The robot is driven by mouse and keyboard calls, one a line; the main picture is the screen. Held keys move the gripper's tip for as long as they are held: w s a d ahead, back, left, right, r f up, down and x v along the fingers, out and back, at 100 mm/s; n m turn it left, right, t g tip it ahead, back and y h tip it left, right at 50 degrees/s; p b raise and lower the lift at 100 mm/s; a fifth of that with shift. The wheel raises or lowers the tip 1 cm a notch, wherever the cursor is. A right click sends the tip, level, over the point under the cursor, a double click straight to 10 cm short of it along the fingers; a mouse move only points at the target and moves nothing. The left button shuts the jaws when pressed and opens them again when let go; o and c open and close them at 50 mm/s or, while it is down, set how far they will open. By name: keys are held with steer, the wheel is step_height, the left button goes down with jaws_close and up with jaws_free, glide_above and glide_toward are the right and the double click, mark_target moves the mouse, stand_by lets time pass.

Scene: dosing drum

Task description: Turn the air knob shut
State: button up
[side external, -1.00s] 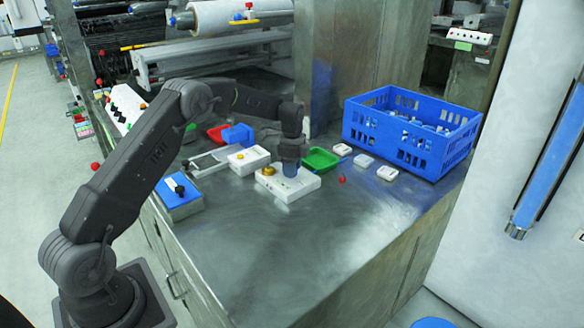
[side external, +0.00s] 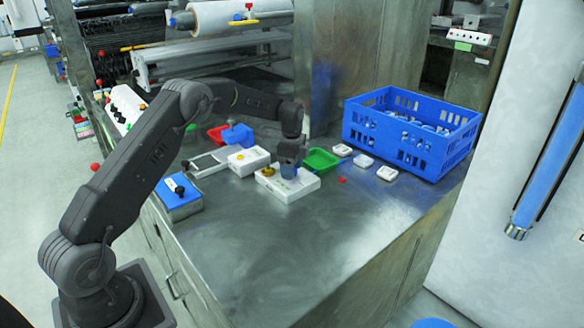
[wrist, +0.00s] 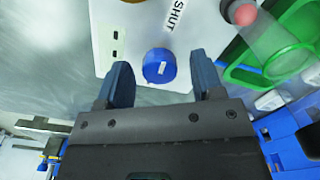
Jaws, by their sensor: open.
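In the wrist view, a round blue knob (wrist: 159,66) with a short white mark sits on a white box (wrist: 140,35). A label (wrist: 176,14) reading SHUT lies on the box beyond the knob. My gripper (wrist: 163,71) is open, with one blue-grey finger on each side of the knob and a visible gap to both. In the side external view, my gripper (side external: 289,172) points down over the right half of the white box (side external: 299,188) and hides the blue knob. A brass knob (side external: 267,171) is at the box's left.
A green tray (side external: 321,159) stands close behind the box. Another white box (side external: 248,160) is to the left. Small white pieces (side external: 387,173), a red piece (side external: 341,180) and a blue crate (side external: 400,150) are to the right. The front of the metal table is clear.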

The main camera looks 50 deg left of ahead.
step_height(320, 180, up, 14)
stand_by(0.6)
